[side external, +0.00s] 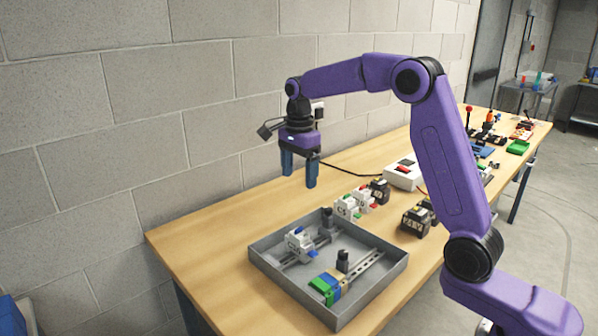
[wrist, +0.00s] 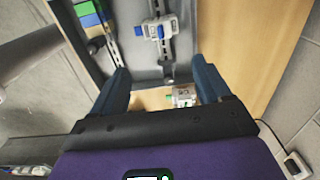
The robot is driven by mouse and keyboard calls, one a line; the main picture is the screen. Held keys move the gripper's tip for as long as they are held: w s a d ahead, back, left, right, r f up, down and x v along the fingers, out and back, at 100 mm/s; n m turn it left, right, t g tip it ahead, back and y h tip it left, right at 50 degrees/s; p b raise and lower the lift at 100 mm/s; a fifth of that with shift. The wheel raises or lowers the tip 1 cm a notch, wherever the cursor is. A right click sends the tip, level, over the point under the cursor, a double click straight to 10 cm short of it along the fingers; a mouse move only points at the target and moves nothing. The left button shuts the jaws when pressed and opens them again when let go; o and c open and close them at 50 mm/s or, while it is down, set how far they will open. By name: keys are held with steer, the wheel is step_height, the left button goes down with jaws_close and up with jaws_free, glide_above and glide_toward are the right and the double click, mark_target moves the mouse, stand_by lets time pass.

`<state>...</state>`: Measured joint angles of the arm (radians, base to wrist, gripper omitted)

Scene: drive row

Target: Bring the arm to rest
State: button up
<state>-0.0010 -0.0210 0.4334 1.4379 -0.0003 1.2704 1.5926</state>
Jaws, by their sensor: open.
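My purple arm holds my gripper (side external: 299,183) above the wooden table, behind the grey tray, with its blue fingers pointing down. The fingers are apart with nothing between them. In the wrist view my gripper (wrist: 165,80) is also open, and a white block with a green part (wrist: 183,97) shows below and beyond the fingers. The fingertips are well clear of the table.
The grey tray (side external: 290,290) holds rails, a white module (side external: 299,244) and green, blue and tan blocks (side external: 327,288). White modules (side external: 347,207) and black-and-tan modules (side external: 416,221) stand behind it. A white box with a red switch (side external: 403,174) is farther back. The wall is close behind.

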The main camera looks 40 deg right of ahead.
steer(key=shift+a, duration=0.1)
steer(key=s+a+n, duration=0.5)
steer(key=s+n, duration=0.3)
steer(key=s, duration=0.1)
steer(key=s+a+n, duration=0.4)
steer(key=s+n, duration=0.3)
steer(key=s, duration=0.2)
steer(key=s+d+f+n, duration=0.2)
steer(key=s+n, duration=0.5)
steer(key=s, duration=0.3)
steer(key=s+d+f+n, duration=0.2)
steer(key=s+f+n, duration=0.1)
steer(key=s+n, duration=0.5)
steer(key=shift+s+d+n, duration=0.3)
steer(key=shift+s+d, duration=0.1)
steer(key=shift+s, duration=0.7)
